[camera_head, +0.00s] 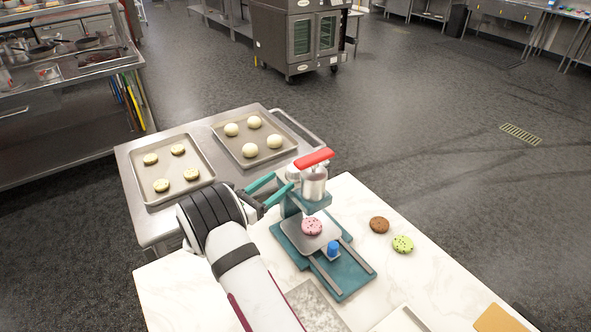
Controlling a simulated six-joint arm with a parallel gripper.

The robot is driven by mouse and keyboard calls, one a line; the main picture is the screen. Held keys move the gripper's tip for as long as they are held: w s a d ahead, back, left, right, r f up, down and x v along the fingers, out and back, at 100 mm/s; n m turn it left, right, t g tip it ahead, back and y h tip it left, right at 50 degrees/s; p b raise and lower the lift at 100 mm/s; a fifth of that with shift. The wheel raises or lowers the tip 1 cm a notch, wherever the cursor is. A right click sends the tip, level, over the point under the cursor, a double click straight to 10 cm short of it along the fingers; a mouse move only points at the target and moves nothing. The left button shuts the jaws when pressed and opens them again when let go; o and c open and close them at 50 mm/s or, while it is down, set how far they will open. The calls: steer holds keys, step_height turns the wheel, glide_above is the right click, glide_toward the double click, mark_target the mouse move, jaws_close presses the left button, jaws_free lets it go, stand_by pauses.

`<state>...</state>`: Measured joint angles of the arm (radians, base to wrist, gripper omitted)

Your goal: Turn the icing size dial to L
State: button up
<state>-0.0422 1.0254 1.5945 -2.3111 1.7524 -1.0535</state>
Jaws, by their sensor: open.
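The icing machine (345,276) stands on the white counter, with a teal base, a metal cylinder and a red lever on top. A small blue knob (333,248) is on its base; it may be the icing size dial, but no letters or pointer can be read. A pink round cookie (312,227) lies on the machine's plate, under the cylinder. My gripper (283,181) has teal fingers, open, with nothing seen between them. It is at the left of the machine's upper part, away from the blue knob. Whether it touches the machine cannot be told.
A brown cookie (379,225) and a green cookie (403,244) lie on the counter (440,270) right of the machine. Behind, a metal cart (203,135) holds two trays of pale rounds. A grey speckled slab (316,308) and a tan board (498,319) lie near the front.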

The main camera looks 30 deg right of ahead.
mark_target(288, 172)
steer(key=x, duration=0.7)
steer(key=shift+d, duration=0.35)
steer(key=shift+f, duration=0.1)
jaws_close()
steer(key=m+g, duration=0.2)
steer(key=g, duration=0.1)
steer(key=shift+w+h, duration=0.15)
steer(key=shift+h, duration=0.15)
steer(key=shift+m+g, duration=1.4)
steer(key=shift+g, duration=0.9)
